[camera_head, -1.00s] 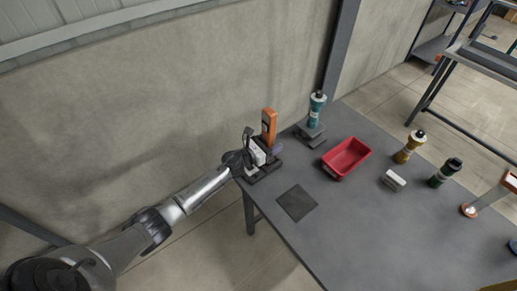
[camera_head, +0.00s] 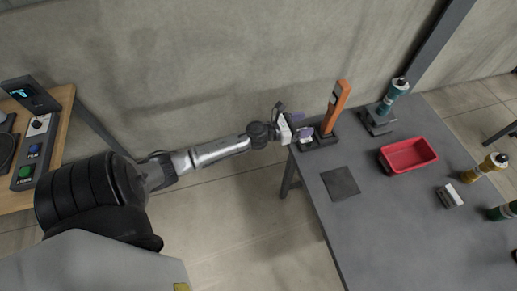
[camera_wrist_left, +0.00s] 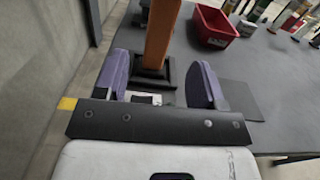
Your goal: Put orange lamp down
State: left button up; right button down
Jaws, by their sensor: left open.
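The orange lamp (camera_head: 336,107) stands upright on a dark base (camera_head: 321,138) at the table's back left corner. In the left wrist view the lamp (camera_wrist_left: 161,35) rises straight ahead, its top cut off by the frame. My left gripper (camera_head: 304,133) is just left of the lamp, low near its base. In the wrist view its two purple fingers (camera_wrist_left: 160,78) are spread wide and empty, with the lamp beyond the gap between them. No finger visibly touches the lamp. My right gripper is not in view.
On the grey table (camera_head: 400,230) are a dark square mat (camera_head: 340,183), a red bin (camera_head: 408,155), a teal bottle (camera_head: 393,97) on a dark stand, a small white-topped block (camera_head: 450,196) and a yellow bottle (camera_head: 486,167). A button panel (camera_head: 32,150) sits far left. The front of the table is clear.

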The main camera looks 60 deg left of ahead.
pick_arm(q)
jog(key=shift+s+d+f+n+y, duration=0.15)
jog(key=shift+d+n+y, duration=0.1)
jog(key=shift+n, duration=0.25)
jog(key=shift+s+d+r+n+y, duration=0.15)
jog(key=shift+n+y, duration=0.1)
jog(key=shift+n, duration=0.25)
jog(key=s+d+f+n+g, duration=0.2)
jog(key=s+d+n+g, duration=0.2)
jog(key=s+n, duration=0.6)
jog(key=s+d+f+n+g+y, duration=0.1)
jog(key=s+d+f+n+g, duration=0.1)
jog(key=s+d+n+g, duration=0.3)
jog(key=s+d+f+n+g+y, duration=0.1)
jog(key=s+d+f+n+g, duration=0.1)
jog(key=s+d+n+g, duration=0.3)
jog(key=s+d+n, duration=0.4)
jog(key=s+n, duration=0.6)
jog(key=n, duration=0.3)
jog(key=shift+s+d+n, duration=0.15)
jog(key=shift+s+n, duration=0.05)
jog(key=shift+n, duration=0.2)
